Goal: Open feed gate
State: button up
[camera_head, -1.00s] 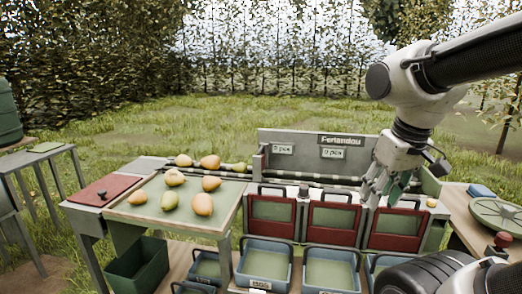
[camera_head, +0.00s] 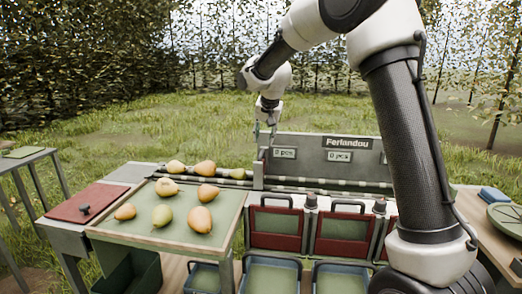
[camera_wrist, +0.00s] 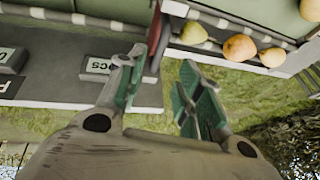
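My gripper (camera_head: 267,127) hangs above the left end of the grey sign panel, over the roller rail. In the wrist view its green-padded fingers (camera_wrist: 156,90) are spread apart with nothing between them. A narrow dark-red upright piece (camera_wrist: 157,38) stands across the rail just beyond the fingers; it looks like the feed gate, and I see no contact with it. In the head view a thin grey upright (camera_head: 258,172) stands at that spot. Several pears lie on the rail left of it, among them a yellow-orange pear (camera_head: 204,168).
A sorting tray (camera_head: 107,231) with several pears stands in front of the rail. Red-fronted bins (camera_head: 276,243) line the bench below the panel (camera_head: 310,142). A red lid with a black knob (camera_head: 85,209) is at left. Grass lies open behind.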

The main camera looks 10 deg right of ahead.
aim_at(261, 153)
jog(key=x, duration=0.7)
jog(key=shift+w+f, duration=0.1)
jog(key=shift+f, duration=0.25)
grip_shut()
